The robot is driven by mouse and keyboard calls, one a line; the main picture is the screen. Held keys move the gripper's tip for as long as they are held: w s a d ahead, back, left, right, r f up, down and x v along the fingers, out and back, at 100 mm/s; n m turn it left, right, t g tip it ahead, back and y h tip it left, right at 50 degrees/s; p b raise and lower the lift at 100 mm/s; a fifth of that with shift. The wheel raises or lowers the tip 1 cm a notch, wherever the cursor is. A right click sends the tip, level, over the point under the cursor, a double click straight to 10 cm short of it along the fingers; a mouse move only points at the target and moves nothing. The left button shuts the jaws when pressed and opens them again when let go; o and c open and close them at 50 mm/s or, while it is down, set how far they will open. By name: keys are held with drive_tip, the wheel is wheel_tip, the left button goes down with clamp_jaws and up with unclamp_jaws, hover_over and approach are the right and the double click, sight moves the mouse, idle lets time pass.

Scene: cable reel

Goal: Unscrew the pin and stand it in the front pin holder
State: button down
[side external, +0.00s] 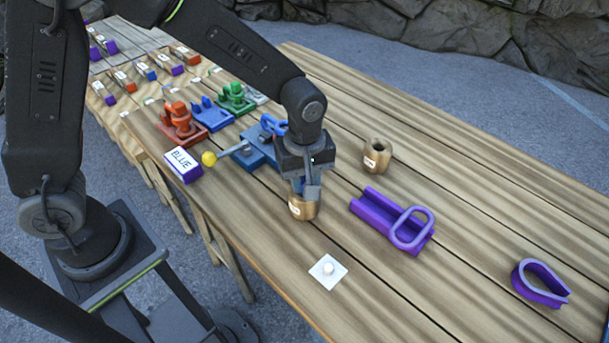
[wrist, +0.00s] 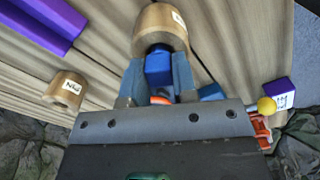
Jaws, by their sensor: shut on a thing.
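My gripper (side external: 307,190) points down over a brass-coloured pin holder (side external: 299,211) near the middle of the table. In the wrist view its fingers (wrist: 157,72) are shut on the blue head of the pin (wrist: 158,68). The pin's dark lower end meets the mouth of that holder (wrist: 160,22); how deep it sits is hidden. The side view largely hides the pin behind my fingers. A second brass-coloured holder (side external: 377,157) stands empty farther back; it also shows in the wrist view (wrist: 65,91). The holder labels are too small to read.
A blue fixture (side external: 259,157) with a yellow-knobbed lever (side external: 209,159) is left of my gripper, near a block marked BLUE (side external: 183,164). A purple channel part (side external: 385,221), purple loop (side external: 541,297) and white pad (side external: 322,278) lie on the right and front. Table between them is clear.

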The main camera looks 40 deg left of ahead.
drive_tip(key=shift+f, duration=0.2)
drive_tip(key=c, duration=0.8)
unclamp_jaws()
wheel_tip(320, 180, up, 14)
drive_tip(key=s+a+r+m+t, duration=0.1)
drive_tip(key=s+a+m+t, duration=0.1)
drive_tip(key=s+a+m, duration=0.2)
drive_tip(key=s+a+r+m+t, duration=0.1)
drive_tip(key=s+a+m, duration=0.3)
drive_tip(key=s, duration=0.2)
drive_tip(key=s+a+r+m+t, duration=0.2)
drive_tip(key=s+a+m, duration=0.2)
drive_tip(key=s, duration=0.1)
drive_tip(key=shift+s+a+t, duration=0.1)
drive_tip(key=shift+t, duration=0.2)
